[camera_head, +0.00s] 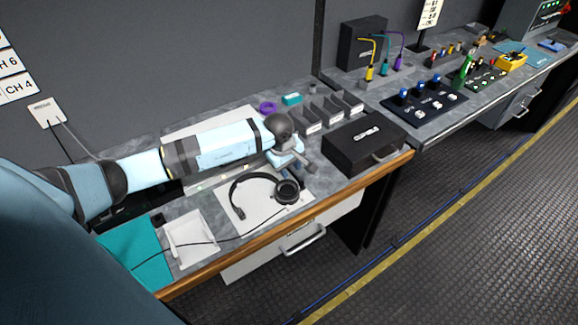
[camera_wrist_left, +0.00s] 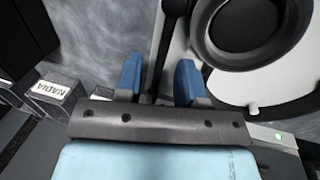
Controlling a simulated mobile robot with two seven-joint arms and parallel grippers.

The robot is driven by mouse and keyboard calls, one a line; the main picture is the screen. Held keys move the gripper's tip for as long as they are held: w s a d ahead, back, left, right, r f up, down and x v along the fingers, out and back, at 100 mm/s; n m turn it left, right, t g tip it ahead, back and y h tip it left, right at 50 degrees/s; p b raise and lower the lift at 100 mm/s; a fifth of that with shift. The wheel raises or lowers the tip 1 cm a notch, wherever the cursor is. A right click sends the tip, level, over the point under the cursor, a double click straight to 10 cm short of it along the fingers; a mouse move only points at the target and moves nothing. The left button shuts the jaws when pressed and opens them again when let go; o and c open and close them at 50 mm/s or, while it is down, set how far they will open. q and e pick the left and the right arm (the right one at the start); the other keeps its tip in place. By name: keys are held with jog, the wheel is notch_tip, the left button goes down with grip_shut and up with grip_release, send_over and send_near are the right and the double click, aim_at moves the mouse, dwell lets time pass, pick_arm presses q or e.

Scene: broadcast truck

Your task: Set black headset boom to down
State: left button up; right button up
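The black headset (camera_head: 240,187) lies on a white mat on the bench in the head view. Its round earcup (camera_head: 287,191) is at its right end and fills the upper right of the left wrist view (camera_wrist_left: 248,28). In that view the dark boom (camera_wrist_left: 166,45) runs beside the earcup, its knobbed end at the top, and passes down between the fingers. My left gripper (camera_wrist_left: 158,78) is open, with gaps between its blue fingers and the boom. In the head view the left gripper (camera_head: 303,162) is just behind the earcup. My right gripper is not in view.
A black case (camera_head: 363,142) stands right of the headset, near the wooden bench edge. Labelled bins (camera_head: 325,115) stand behind. A white tray (camera_head: 190,238) and teal mat (camera_head: 135,250) lie to the left. A thin cable crosses the bench front.

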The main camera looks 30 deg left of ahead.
pick_arm(q)
grip_shut()
jog(key=shift+w+m+b, duration=0.1)
jog(key=shift+m+b, duration=0.2)
jog(key=shift+b, duration=0.1)
